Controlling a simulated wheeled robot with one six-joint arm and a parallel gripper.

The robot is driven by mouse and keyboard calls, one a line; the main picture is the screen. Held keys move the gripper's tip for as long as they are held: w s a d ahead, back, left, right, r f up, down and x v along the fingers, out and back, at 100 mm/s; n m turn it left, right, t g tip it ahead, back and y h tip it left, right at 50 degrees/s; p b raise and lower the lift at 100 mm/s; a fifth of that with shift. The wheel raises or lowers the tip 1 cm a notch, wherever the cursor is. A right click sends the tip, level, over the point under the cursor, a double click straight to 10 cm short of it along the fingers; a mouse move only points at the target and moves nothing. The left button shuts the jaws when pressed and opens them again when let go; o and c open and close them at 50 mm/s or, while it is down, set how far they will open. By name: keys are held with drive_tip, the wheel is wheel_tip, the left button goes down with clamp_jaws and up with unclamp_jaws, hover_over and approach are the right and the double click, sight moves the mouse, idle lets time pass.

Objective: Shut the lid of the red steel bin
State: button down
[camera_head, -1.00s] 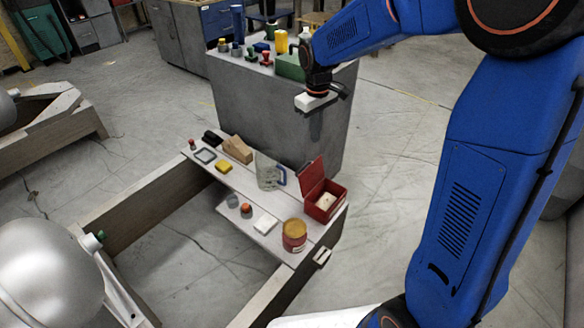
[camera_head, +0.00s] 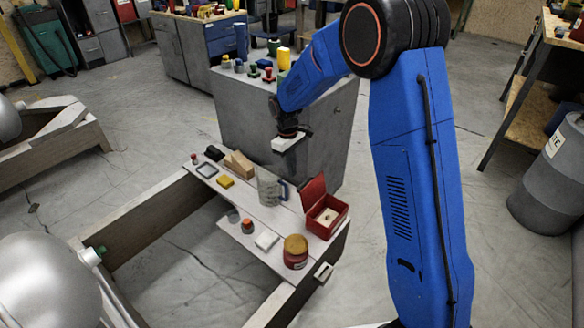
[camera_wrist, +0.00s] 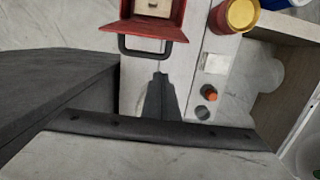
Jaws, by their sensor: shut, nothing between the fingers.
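The red steel bin (camera_head: 328,221) stands near the right end of the pale board. Its red lid (camera_head: 313,189) is open and stands up on the bin's left side. In the wrist view the bin (camera_wrist: 181,8) is at the top edge, with the lid (camera_wrist: 150,28) and a dark handle (camera_wrist: 150,53) towards me. Something pale lies inside the bin. My gripper (camera_head: 291,157) is above and left of the lid in the head view, apart from it. In the wrist view its dark fingers (camera_wrist: 160,80) are together and empty, pointing towards the handle.
A clear pitcher (camera_head: 268,187) stands just left of the lid. A red jar with a yellow top (camera_head: 295,252), a white block (camera_head: 266,240) and an orange-topped item (camera_head: 248,226) sit in front. A grey cabinet (camera_head: 240,115) stands behind.

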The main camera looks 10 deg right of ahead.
sight(309, 191)
wheel_tip(309, 191, down, 7)
drive_tip(key=shift+s+d, duration=0.25)
drive_tip(key=shift+d, duration=0.05)
drive_tip(key=shift+s+d+r, duration=0.1)
drive_tip(key=shift+r, duration=0.1)
